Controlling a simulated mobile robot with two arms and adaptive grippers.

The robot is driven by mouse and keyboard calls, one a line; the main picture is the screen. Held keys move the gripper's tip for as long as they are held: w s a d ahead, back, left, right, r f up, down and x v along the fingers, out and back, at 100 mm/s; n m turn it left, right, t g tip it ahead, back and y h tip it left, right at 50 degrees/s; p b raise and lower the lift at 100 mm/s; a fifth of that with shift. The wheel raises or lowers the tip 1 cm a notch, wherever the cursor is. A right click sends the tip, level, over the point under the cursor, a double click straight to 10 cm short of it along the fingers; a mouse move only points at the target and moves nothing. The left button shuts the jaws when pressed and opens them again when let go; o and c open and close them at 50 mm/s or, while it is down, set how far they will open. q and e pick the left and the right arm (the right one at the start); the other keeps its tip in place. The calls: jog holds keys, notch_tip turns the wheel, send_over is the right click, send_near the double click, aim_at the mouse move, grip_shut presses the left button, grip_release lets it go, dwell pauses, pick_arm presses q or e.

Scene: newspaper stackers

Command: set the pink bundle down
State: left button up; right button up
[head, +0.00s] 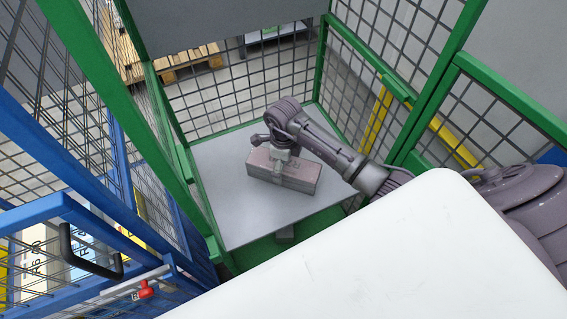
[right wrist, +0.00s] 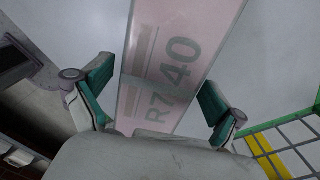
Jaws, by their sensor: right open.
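The pink bundle (head: 303,174), a long box-like block, lies flat on the grey platform (head: 235,215) inside the green mesh cage. My right gripper (head: 280,160) is over the bundle, pointing down, and hides part of its top. In the right wrist view, the bundle (right wrist: 175,55) shows printed lettering and runs between the fingers. My right gripper (right wrist: 158,92) is open there, with one finger on each side of the bundle. Whether the fingers touch its sides is hard to tell. My left gripper is not in view.
Green cage posts (head: 322,60) and mesh walls surround the platform. A blue mesh cage (head: 60,210) with a black handle (head: 88,262) stands at the left. A wooden pallet (head: 175,65) lies behind. Bare platform surrounds the bundle.

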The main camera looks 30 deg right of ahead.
jog(key=shift+r, duration=0.1)
jog(key=shift+r, duration=0.2)
notch_tip(320, 180, up, 12)
jog(key=shift+f, duration=0.15)
jog(key=shift+s+f, duration=0.1)
dwell(0.5)
